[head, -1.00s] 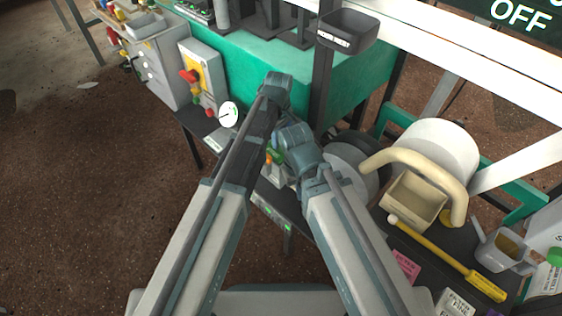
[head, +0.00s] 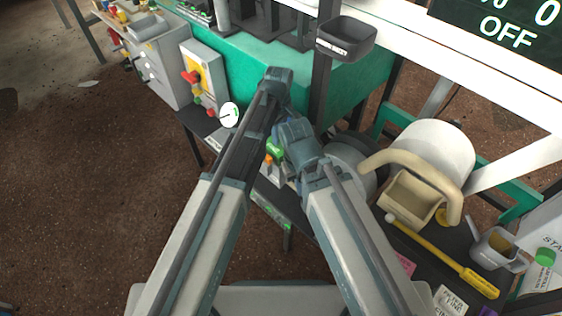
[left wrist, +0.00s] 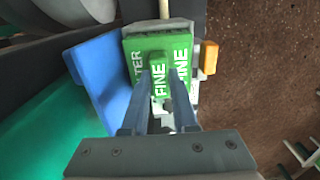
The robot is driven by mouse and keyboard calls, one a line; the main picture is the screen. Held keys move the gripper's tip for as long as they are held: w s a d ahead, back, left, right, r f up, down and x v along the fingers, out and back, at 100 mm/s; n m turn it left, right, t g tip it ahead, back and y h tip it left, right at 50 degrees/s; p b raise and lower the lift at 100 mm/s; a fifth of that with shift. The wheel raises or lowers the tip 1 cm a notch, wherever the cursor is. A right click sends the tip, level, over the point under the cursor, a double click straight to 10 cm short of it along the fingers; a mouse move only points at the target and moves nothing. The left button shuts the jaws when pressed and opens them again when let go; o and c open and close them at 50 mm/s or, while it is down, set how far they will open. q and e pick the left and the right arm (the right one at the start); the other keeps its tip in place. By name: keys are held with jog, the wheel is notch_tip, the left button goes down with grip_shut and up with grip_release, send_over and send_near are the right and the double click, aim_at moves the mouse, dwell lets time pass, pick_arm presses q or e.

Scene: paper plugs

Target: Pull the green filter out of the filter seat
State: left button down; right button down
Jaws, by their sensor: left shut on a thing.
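The green filter (left wrist: 136,46), marked FINE, fills the upper middle of the left wrist view. My left gripper (left wrist: 162,76) is shut on its raised green tab, one finger on each side. In the head view the green filter (head: 275,149) shows as a small patch between my two arms, with most of it hidden. The filter seat is largely hidden behind the filter and fingers, so I cannot tell how deep the filter sits. I cannot make out my right gripper.
An orange part (left wrist: 209,57) sits beside the filter. In the head view, a tan box with a handle (head: 412,198), a yellow tool (head: 445,260) and a grey mug (head: 495,248) lie to the right. A control box (head: 203,75) stands at the left.

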pick_arm(q)
jog(key=shift+r+p, duration=0.6)
jog(key=shift+r, duration=0.15)
jog(key=shift+r+p, duration=1.45)
jog(key=shift+p, duration=0.05)
